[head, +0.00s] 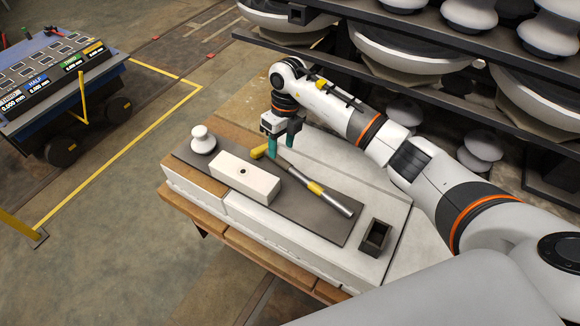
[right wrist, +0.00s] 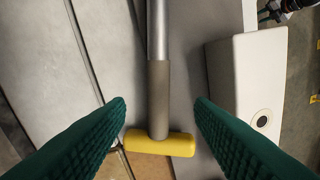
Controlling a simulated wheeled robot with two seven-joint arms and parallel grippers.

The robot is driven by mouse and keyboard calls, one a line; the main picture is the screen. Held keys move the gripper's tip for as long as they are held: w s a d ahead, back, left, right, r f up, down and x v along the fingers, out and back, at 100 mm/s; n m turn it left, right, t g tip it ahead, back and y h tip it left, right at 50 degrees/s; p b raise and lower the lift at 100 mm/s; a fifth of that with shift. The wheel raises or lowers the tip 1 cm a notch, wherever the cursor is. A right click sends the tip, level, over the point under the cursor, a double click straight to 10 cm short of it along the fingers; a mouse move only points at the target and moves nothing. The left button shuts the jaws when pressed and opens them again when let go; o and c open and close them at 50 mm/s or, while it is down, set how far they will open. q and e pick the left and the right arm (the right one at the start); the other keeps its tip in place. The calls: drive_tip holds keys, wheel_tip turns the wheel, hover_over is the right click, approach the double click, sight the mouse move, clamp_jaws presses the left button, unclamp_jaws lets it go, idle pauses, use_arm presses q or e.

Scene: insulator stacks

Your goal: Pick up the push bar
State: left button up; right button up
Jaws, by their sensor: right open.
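The push bar (head: 319,191) lies on a dark grey mat on the bench, a metal rod with a yellow band and a yellow end piece. My right gripper (head: 284,150) is over its yellow end, with green fingers pointing down. In the right wrist view the yellow crosspiece of the push bar (right wrist: 160,143) and its grey shaft lie between the two parted green fingers of my right gripper (right wrist: 160,112). The gripper is open and does not hold the bar. My left gripper is not in view.
A white block (head: 245,177) with a hole stands beside the bar, and a white insulator (head: 203,140) stands at the mat's left end. A small dark open box (head: 375,237) sits to the right. Shelves of large insulators (head: 400,50) stand behind my right arm.

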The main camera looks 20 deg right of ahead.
sight(281, 159)
drive_tip(key=f, duration=0.2)
drive_tip(key=f+p, duration=0.1)
drive_tip(key=f, duration=0.2)
drive_tip(key=shift+s+a, duration=0.2)
drive_tip(key=shift+c, duration=0.4)
drive_tip(key=c, duration=0.9)
drive_tip(key=shift+w+r, duration=0.1)
drive_tip(key=shift+r, duration=0.15)
clamp_jaws()
wheel_tip(281, 159, up, 10)
drive_tip(key=b, duration=0.1)
drive_tip(key=shift+f, duration=0.2)
